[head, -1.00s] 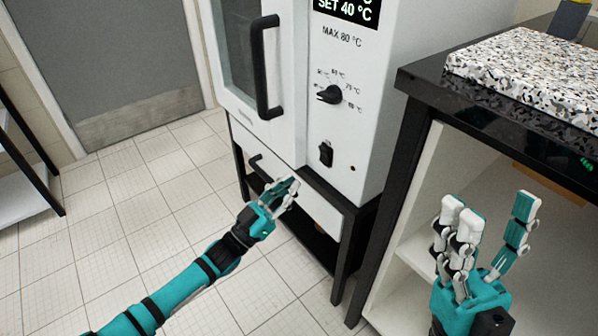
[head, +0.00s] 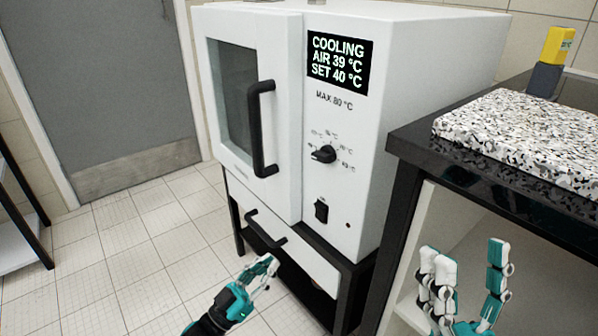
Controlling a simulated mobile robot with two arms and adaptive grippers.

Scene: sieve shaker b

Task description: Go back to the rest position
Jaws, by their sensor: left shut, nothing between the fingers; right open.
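My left gripper (head: 263,268), teal with pale fingers, is shut and empty. It is in front of the stand under the white oven (head: 420,75), below the drawer handle in the picture, and appears clear of it. My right gripper (head: 466,275) is open and empty at the lower right, in front of the open shelf under the dark bench. The oven door (head: 283,95) with its black handle (head: 258,130) appears shut. Its display (head: 340,62) reads COOLING, AIR 39 °C, SET 40 °C.
A speckled slab (head: 520,135) lies on the black benchtop (head: 425,150) at the right, with a yellow and grey object (head: 556,55) behind it. A drawer (head: 280,240) sits below the oven. Tiled floor (head: 120,260) is free at the left, before a grey door (head: 95,80).

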